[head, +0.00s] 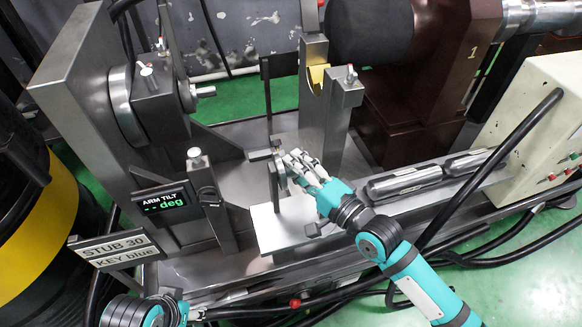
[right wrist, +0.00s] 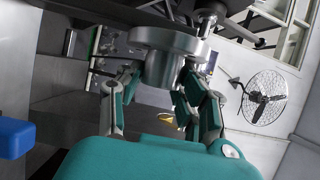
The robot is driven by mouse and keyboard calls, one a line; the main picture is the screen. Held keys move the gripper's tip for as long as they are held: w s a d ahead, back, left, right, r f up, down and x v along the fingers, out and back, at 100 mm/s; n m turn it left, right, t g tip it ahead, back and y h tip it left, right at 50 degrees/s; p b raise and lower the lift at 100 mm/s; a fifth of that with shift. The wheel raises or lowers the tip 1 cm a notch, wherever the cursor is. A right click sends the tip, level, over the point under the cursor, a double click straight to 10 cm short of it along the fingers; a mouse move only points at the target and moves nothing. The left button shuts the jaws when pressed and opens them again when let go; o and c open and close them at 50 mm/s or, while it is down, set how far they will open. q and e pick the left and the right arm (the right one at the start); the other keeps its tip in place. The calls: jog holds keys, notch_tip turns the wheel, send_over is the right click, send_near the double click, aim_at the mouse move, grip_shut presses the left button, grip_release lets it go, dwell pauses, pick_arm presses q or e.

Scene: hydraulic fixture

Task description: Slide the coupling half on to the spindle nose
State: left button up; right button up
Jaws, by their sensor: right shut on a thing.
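The coupling half (head: 280,172) is a grey metal disc held above a pale plate (head: 270,226) in the head view. In the right wrist view it is a flanged piece with a hub (right wrist: 168,52). My right gripper (head: 292,163) is shut on it, with fingers on both sides of the hub (right wrist: 160,85). What looks like the spindle nose (head: 205,91) is a short metal stub up and left, clear of the coupling half. My left gripper (head: 178,308) is only partly in view at the bottom left edge; its fingers are not clear.
A tilt display (head: 165,200) and a "STUB 30 KEY blue" sign (head: 113,249) stand at left. An upright with a yellow-lined notch (head: 318,80) stands behind the gripper. Black hoses (head: 490,165) cross the right side.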

jog(key=shift+s+a+f, duration=0.15)
jog(key=shift+f, duration=0.05)
jog(key=shift+c, duration=0.9)
jog(key=o, duration=0.6)
jog(key=c, duration=0.5)
jog(key=shift+c, duration=0.2)
jog(key=shift+d+f, duration=0.1)
jog(key=shift+d, duration=0.2)
jog(key=shift+w+d+r+b, duration=0.1)
jog(key=shift+w+d+b, duration=0.2)
jog(key=shift+d, duration=0.5)
jog(key=shift+w+d+r+b, duration=0.15)
jog(key=shift+w+d, duration=0.1)
jog(key=shift+d, duration=0.5)
jog(key=shift+w+d+b, duration=0.25)
jog(key=shift+w+d, duration=0.05)
jog(key=shift+d, duration=0.5)
